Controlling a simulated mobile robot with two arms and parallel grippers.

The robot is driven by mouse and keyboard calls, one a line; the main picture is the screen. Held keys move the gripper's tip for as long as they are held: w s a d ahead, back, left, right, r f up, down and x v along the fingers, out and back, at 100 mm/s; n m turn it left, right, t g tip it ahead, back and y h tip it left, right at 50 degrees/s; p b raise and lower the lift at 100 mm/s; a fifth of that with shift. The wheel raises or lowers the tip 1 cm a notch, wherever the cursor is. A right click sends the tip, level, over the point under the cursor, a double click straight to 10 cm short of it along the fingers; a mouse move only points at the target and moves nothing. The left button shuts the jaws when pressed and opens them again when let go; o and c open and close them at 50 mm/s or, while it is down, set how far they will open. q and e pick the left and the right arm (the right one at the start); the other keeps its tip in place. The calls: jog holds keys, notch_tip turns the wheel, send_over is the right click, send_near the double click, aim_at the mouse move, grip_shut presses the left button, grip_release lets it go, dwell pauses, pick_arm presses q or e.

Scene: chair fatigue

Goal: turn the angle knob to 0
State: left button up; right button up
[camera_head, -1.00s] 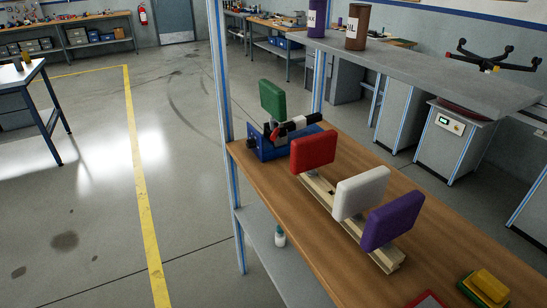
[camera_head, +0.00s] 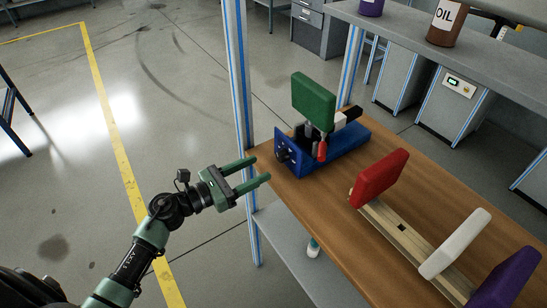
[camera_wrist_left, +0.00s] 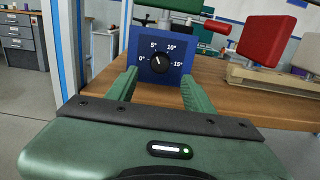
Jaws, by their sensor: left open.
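The black angle knob (camera_wrist_left: 160,64) is on the front of a blue device (camera_wrist_left: 144,42), with marks at 0°, 5°, 10° and 15° around it. Its white pointer line seems to tilt up and left, near 5°. In the head view the knob (camera_head: 282,155) sits on the left end of the blue device (camera_head: 345,150), which carries a green pad (camera_head: 314,100). My left gripper (camera_head: 263,169) is open and empty, a short way in front of the knob. In the wrist view its fingers (camera_wrist_left: 160,76) lie on either side below the knob, apart from it. My right gripper is not in view.
The device stands on a wooden bench (camera_head: 330,225) by a blue and grey post (camera_head: 240,75). A wooden rail (camera_head: 405,237) with red (camera_head: 379,178), white (camera_head: 455,243) and purple pads is to the right. The floor left is open.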

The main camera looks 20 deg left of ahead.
aim_at(278, 159)
pick_arm(q)
jog(key=p+x, duration=0.1)
jog(key=x, duration=0.4)
jog(key=shift+w+d, duration=0.15)
jog(key=shift+w, duration=0.05)
jog(key=shift+w+d+p, duration=0.3)
jog(key=shift+w, duration=0.05)
jog(key=shift+c, duration=0.3)
jog(key=c, duration=1)
grip_shut()
